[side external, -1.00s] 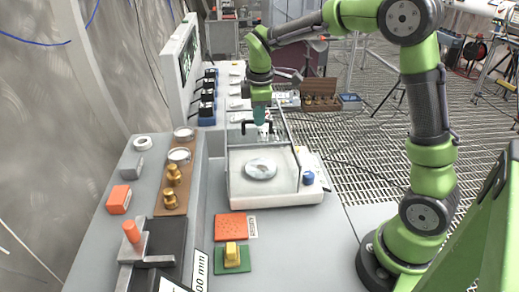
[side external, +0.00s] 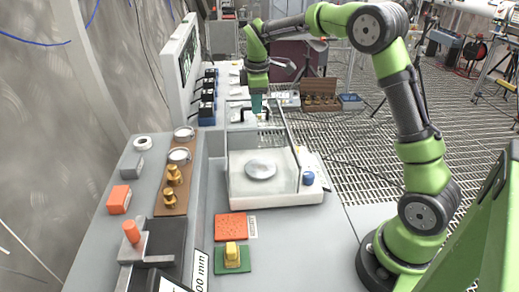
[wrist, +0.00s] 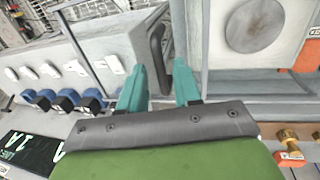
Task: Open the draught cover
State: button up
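The draught cover (side external: 262,138) is a clear, pale-framed cover over a white balance (side external: 275,197) with a round grey pan (side external: 261,169). Its black bar handle (side external: 241,114) sits toward the far side; the wrist view also shows the handle (wrist: 157,50). My gripper (side external: 256,106) is at the far side of the balance, close to the handle. In the wrist view, the teal fingers of my gripper (wrist: 159,70) are apart, with the handle in the gap between them and room beside it. Whether a finger touches the handle is unclear. The pan (wrist: 255,24) shows uncovered at upper right.
Blue-and-black switches (side external: 208,105) line the left wall panel. Brass weights (side external: 172,173) stand on a wooden strip at left. An orange pad (side external: 231,226) and a green pad with a yellow block (side external: 231,256) lie in front of the balance. The bench front right is clear.

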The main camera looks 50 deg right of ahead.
dwell(0.3)
jog(key=r, duration=0.5)
jog(key=s+a+r, duration=0.1)
jog(key=r, duration=0.5)
jog(key=s+a+r, duration=0.1)
jog(key=r, duration=0.4)
jog(key=shift+s+a+r, duration=0.2)
jog(key=shift+r, duration=0.05)
jog(key=s+a+f+m+t+y, duration=0.1)
jog(key=s+a+f+m+t, duration=0.1)
jog(key=s, duration=0.5)
jog(key=s+a+f+m+t+y, duration=0.1)
jog(key=s+a+f+m, duration=0.3)
jog(key=s+a+m, duration=0.2)
jog(key=s+a+f+m+t+y, duration=0.1)
jog(key=s+a+f+m, duration=0.3)
jog(key=s, duration=0.6)
jog(key=shift+s+a+m+t+y, duration=0.25)
jog(key=shift+a+m+t, duration=0.25)
jog(key=shift+t, duration=0.3)
